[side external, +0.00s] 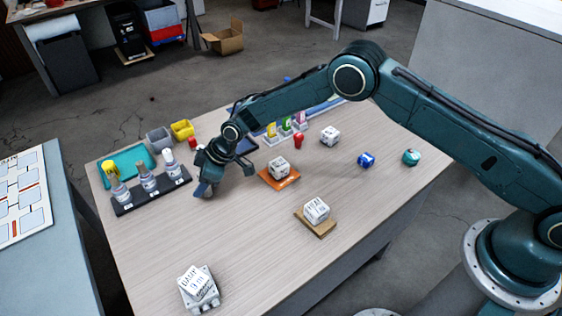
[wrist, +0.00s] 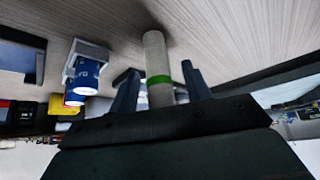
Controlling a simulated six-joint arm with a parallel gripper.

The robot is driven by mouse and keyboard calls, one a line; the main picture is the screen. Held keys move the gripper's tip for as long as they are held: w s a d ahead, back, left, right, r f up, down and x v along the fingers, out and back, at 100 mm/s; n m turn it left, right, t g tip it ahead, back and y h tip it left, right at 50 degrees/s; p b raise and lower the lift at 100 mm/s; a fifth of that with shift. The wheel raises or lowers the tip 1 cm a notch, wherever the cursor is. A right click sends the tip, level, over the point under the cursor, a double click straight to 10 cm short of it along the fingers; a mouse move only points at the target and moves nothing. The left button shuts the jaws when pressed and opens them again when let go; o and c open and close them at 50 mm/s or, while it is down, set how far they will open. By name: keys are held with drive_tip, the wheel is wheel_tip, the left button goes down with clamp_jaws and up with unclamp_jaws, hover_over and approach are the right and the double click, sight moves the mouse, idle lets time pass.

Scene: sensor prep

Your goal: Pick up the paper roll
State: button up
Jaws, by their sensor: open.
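A pale, upright-looking cylinder with a green band, which looks like the paper roll (wrist: 154,50), shows in the wrist view. It lies between the two fingers of my gripper (wrist: 160,85), with visible gaps to both, and its lower end is hidden by the gripper body. In the side external view my gripper (side external: 207,186) is low over the left part of the table, just right of the black bottle rack. I cannot make out the roll there; the gripper and wrist cover that spot. The gripper is open.
The black rack (side external: 150,196) holds bottles (side external: 147,178) close left of my gripper. A white cube (side external: 279,167) on an orange tray (side external: 286,183) stands to the right. Grey and yellow bins (side external: 182,129) are behind. The table's front middle (side external: 235,235) is clear.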

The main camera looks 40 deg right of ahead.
drive_tip(key=shift+a+f, duration=0.15)
drive_tip(key=shift+f, duration=0.1)
drive_tip(key=shift+c, duration=0.5)
clamp_jaws()
